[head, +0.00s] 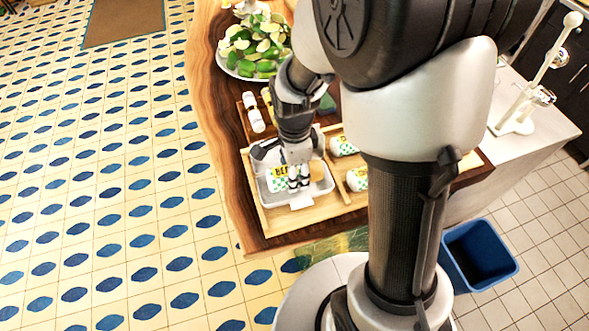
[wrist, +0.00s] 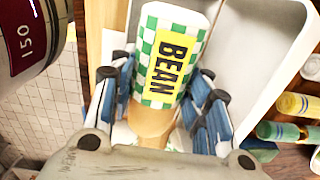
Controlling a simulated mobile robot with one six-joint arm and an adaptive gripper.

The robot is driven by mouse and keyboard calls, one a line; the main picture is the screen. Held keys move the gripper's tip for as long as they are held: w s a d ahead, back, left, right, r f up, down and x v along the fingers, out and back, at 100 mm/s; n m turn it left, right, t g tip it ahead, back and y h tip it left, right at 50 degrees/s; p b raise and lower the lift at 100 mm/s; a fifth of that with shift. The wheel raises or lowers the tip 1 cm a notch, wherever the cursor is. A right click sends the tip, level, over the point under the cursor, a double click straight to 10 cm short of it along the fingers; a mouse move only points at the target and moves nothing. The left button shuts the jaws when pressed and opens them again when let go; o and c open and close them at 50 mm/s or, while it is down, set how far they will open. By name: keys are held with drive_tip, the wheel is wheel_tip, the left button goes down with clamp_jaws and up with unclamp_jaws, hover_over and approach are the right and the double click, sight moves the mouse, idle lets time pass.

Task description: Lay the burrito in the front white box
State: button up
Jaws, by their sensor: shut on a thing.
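The burrito has a green-and-white checked wrapper and a yellow BEAN label; it fills the middle of the wrist view (wrist: 175,55) and shows in the head view (head: 279,180). My gripper (head: 298,183) is shut on it, with fingers on both sides of its bare tan end in the wrist view (wrist: 163,75). The white box (head: 326,186) is open at the front of the wooden tray, under my gripper. The burrito is over or within this box; I cannot tell whether it touches the floor. The box's pale walls (wrist: 262,60) show beyond the burrito in the wrist view.
Two other wrapped burritos (head: 342,146) (head: 357,179) lie in the right part of the wooden tray (head: 277,222). A plate of green and pale pieces (head: 262,45) is farther back. A blue bin (head: 480,254) stands on the floor.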

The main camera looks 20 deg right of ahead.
idle(0.3)
drive_tip(key=o, duration=1.3)
drive_tip(key=shift+o, duration=0.2)
drive_tip(key=shift+r, duration=0.1)
wheel_tip(320, 180, up, 11)
drive_tip(key=shift+r, duration=0.1)
drive_tip(key=s+r+n+t+b, duration=0.1)
drive_tip(key=s+n+t+b, duration=0.3)
drive_tip(key=s+n, duration=1.1)
drive_tip(key=n+b, duration=0.3)
drive_tip(key=shift+r+n+t, duration=0.3)
